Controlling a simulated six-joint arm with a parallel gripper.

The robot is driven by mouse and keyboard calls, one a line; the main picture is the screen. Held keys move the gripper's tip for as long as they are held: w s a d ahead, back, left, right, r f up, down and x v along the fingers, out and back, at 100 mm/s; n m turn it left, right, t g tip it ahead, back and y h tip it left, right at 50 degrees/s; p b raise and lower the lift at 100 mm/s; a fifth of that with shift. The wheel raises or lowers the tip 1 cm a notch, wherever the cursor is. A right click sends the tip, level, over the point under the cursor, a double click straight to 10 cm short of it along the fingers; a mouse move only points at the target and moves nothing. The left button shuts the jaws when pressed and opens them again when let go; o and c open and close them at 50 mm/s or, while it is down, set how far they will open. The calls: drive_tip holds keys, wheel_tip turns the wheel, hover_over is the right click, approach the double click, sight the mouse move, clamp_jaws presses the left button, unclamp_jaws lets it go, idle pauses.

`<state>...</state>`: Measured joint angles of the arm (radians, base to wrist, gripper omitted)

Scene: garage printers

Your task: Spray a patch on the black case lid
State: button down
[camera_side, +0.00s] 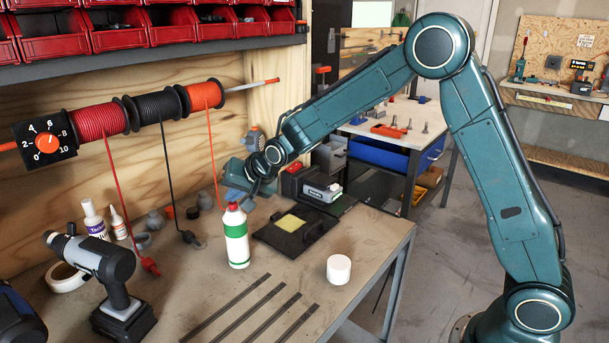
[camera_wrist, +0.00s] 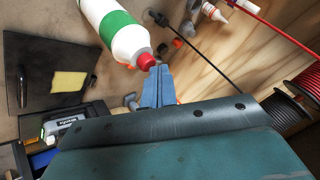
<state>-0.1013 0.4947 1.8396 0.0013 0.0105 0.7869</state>
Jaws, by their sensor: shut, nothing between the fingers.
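A white bottle with a green band and a red top (camera_side: 236,240) stands upright on the workbench; it also shows in the wrist view (camera_wrist: 118,35). The black case lid (camera_side: 275,236) lies flat to its right, with a yellow patch (camera_side: 290,222) on it; the lid (camera_wrist: 30,90) and patch (camera_wrist: 69,82) are at the left of the wrist view. My gripper (camera_side: 240,199) is close to the bottle's red top. Its blue fingers (camera_wrist: 158,85) are together beside the red tip in the wrist view, holding nothing. I cannot tell whether they touch the bottle.
A white cylinder (camera_side: 339,269) stands at the bench's front right. Dark strips (camera_side: 257,312) lie in front, and a drill (camera_side: 108,275) stands at left. A red and grey device (camera_side: 315,186) sits behind the lid. Cords hang from the spools (camera_side: 157,107) onto the bench.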

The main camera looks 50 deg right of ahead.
sight(235, 204)
wheel_tip(235, 204, up, 6)
idle(1.0)
idle(2.4)
wheel_tip(235, 204, up, 3)
idle(0.3)
drive_tip(key=shift+f, duration=0.2)
drive_tip(key=shift+f, duration=4.25)
